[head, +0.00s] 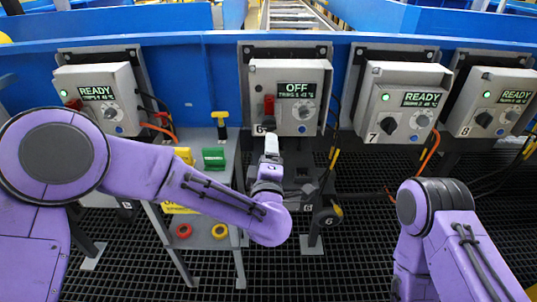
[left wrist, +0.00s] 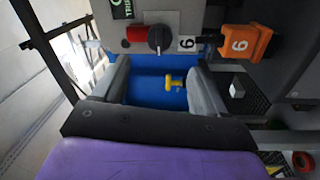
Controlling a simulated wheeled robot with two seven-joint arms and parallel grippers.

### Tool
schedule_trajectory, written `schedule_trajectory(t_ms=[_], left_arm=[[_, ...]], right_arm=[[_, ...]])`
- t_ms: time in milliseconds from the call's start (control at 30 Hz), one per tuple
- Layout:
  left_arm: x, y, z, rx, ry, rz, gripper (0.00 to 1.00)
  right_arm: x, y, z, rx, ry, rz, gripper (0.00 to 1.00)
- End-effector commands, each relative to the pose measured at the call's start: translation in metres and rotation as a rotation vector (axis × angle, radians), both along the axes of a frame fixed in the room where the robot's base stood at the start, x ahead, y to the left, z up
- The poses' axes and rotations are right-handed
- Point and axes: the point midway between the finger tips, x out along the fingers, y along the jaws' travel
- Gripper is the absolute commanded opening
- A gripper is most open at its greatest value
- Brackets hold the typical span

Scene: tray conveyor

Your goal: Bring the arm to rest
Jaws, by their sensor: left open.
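My left arm reaches in from the left in the head view. Its gripper (head: 271,150) is in front of the control box marked 6 (head: 285,75), whose screen reads OFF. In the left wrist view the two jaws of the left gripper (left wrist: 162,68) are apart with nothing held between them. Blue panel and a small yellow T-shaped piece (left wrist: 172,82) show behind the gap. My right arm (head: 450,235) is bent at the lower right; its gripper is out of the picture.
Boxes reading READY stand at the left (head: 100,98), at 7 (head: 402,102) and at the far right (head: 495,102). A small stand (head: 212,242) holds a yellow-handled tool (head: 220,119) and a green block (head: 213,158). An orange piece marked 6 (left wrist: 245,42) is near the left jaws. Cables hang beside boxes.

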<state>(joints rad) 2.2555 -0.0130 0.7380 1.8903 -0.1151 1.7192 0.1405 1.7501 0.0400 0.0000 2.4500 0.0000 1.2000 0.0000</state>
Motion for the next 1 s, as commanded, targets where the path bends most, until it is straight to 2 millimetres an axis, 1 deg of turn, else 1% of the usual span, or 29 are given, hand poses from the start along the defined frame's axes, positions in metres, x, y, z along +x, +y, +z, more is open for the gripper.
schedule_trajectory(t_ms=[100, 433, 467, 500, 533, 567, 633, 667, 700, 767, 800, 867, 900, 967, 1000], left_arm=[[-0.003, 0.000, 0.000, 0.000, -0.001, 0.000, 0.72], [-0.002, -0.001, 0.000, 0.005, 0.000, -0.002, 0.72], [-0.002, -0.002, -0.001, 0.017, 0.004, -0.010, 0.72], [-0.005, -0.007, -0.006, 0.052, 0.024, -0.036, 0.72], [-0.009, -0.008, -0.018, 0.096, 0.053, -0.062, 0.72], [-0.013, -0.003, -0.033, 0.149, 0.087, -0.081, 0.72], [-0.027, 0.018, -0.074, 0.283, 0.196, -0.117, 0.72], [-0.035, 0.030, -0.094, 0.338, 0.255, -0.131, 0.72], [-0.049, 0.049, -0.122, 0.411, 0.339, -0.148, 0.72], [-0.075, 0.079, -0.161, 0.508, 0.465, -0.174, 0.72], [-0.095, 0.100, -0.184, 0.564, 0.552, -0.188, 0.72], [-0.129, 0.131, -0.214, 0.640, 0.682, -0.211, 0.72], [-0.155, 0.153, -0.230, 0.685, 0.769, -0.224, 0.72], [-0.195, 0.185, -0.249, 0.744, 0.899, -0.242, 0.72], [-0.223, 0.206, -0.257, 0.777, 0.984, -0.252, 0.72]], right_arm=[[0.000, 0.000, 0.000, 0.000, 0.000, 0.000, 0.43], [0.000, 0.000, 0.000, 0.000, 0.000, 0.000, 0.43], [0.000, 0.000, 0.000, 0.000, 0.000, 0.000, 0.43], [0.000, 0.000, 0.000, 0.000, 0.000, 0.000, 0.43], [0.000, 0.000, 0.000, 0.000, 0.000, 0.000, 0.43], [0.000, 0.000, 0.000, 0.000, 0.000, 0.000, 0.43], [0.000, 0.000, 0.007, 0.000, 0.000, 0.000, 0.43], [0.000, 0.000, 0.012, 0.000, 0.000, 0.000, 0.43], [0.000, 0.000, 0.019, 0.000, 0.000, 0.000, 0.43], [0.000, 0.000, 0.028, 0.000, 0.000, 0.000, 0.43], [0.000, 0.000, 0.034, 0.000, 0.000, 0.000, 0.43], [0.000, 0.000, 0.044, 0.000, 0.000, 0.000, 0.43], [0.000, 0.000, 0.050, 0.000, 0.000, 0.000, 0.43], [0.000, 0.000, 0.060, 0.000, 0.000, 0.000, 0.43], [0.000, 0.000, 0.067, 0.000, 0.000, 0.000, 0.43]])
